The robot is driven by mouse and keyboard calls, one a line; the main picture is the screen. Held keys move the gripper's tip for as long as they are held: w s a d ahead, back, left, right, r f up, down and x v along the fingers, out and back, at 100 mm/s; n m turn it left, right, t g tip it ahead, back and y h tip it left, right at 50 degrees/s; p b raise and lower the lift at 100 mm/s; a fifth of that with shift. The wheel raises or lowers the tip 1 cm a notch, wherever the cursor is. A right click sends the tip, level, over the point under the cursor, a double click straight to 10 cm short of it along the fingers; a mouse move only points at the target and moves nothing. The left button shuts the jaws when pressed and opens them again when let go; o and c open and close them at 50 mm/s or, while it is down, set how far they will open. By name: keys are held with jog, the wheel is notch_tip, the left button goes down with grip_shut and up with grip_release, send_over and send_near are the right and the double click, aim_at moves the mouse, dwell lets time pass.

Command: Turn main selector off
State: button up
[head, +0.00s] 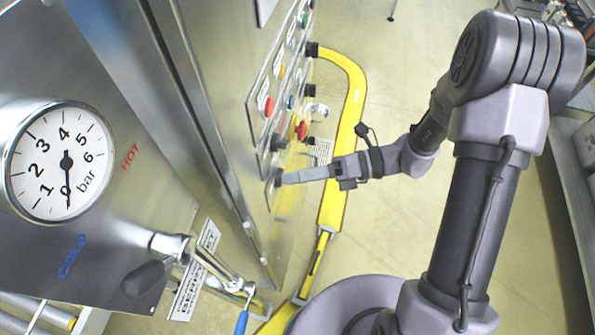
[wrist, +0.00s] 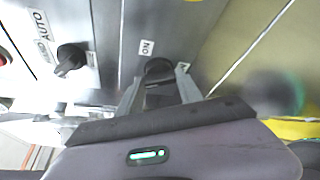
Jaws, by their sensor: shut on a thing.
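The main selector (wrist: 159,69) is a black rotary knob on the steel panel, with an ON label (wrist: 147,48) beside it in the wrist view. My gripper (wrist: 160,88) has a finger on each side of this knob and is shut on it. In the head view my gripper (head: 281,179) reaches the lower part of the control panel (head: 262,120) from the right, and its fingertips cover most of the knob. An OFF label cannot be made out.
Another black selector (wrist: 71,59) with an AUTO label sits to the left in the wrist view. Coloured buttons, including a red one (head: 268,107), line the panel above. A pressure gauge (head: 62,162) is at left. A yellow floor rail (head: 342,150) stands behind my gripper.

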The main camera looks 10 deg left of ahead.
jog(key=shift+n+t+h, duration=0.4)
jog(key=shift+n+t, duration=0.2)
jog(key=shift+n, duration=0.6)
jog(key=o, duration=1.4)
jog(key=shift+r, duration=0.1)
jog(key=p+v, duration=0.2)
jog(key=v, duration=1.5)
jog(key=shift+s+d+p, duration=0.15)
jog(key=shift+d+p, duration=0.1)
jog(key=shift+p, duration=0.05)
jog(key=shift+r, duration=0.1)
